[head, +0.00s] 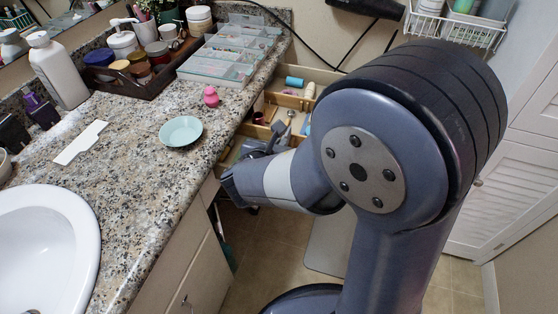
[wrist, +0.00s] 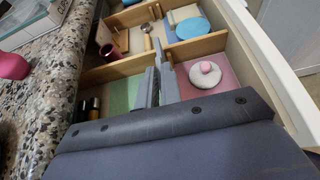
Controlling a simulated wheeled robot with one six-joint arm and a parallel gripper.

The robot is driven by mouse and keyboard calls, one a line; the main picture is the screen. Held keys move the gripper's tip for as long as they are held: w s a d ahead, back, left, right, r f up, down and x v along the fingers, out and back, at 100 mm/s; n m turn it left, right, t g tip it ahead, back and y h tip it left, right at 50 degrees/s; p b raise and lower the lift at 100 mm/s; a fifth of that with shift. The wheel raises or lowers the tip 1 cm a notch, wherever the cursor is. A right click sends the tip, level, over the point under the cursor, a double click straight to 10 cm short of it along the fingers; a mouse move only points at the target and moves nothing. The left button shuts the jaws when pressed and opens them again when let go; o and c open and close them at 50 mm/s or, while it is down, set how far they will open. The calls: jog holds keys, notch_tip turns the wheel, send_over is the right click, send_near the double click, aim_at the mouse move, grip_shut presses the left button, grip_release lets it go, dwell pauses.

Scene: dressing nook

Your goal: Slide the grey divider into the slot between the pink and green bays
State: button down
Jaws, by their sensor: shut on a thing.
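My gripper (wrist: 160,82) is shut on the grey divider (wrist: 164,52), whose thin edge shows between and beyond the fingers in the wrist view. It is over the open drawer, along the line between the green bay (wrist: 121,95) on the left and the pink bay (wrist: 222,88) on the right. The fingers hide most of the divider and the slot, so I cannot tell whether its lower edge is in the slot. In the head view my gripper (head: 254,150) is at the drawer's near end, partly hidden by my arm.
A white puff with a pink knob (wrist: 204,74) lies in the pink bay. Small dark bottles (wrist: 92,106) stand at the green bay's left. Wooden partitions (wrist: 116,69) cross the drawer. The granite counter (head: 140,180) borders it, holding a pale green dish (head: 181,131) and pink item (head: 211,96).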

jog(key=shift+f+b, duration=0.75)
jog(key=shift+f, duration=1.05)
jog(key=shift+f, duration=0.1)
jog(key=shift+f, duration=0.15)
jog(key=c, duration=1.6)
grip_release()
jog(key=shift+s+a+r, duration=0.1)
jog(key=shift+s+r, duration=0.1)
jog(key=shift+r, duration=0.25)
jog(key=p+v, duration=0.3)
jog(key=v, duration=0.8)
jog(key=shift+s, duration=0.25)
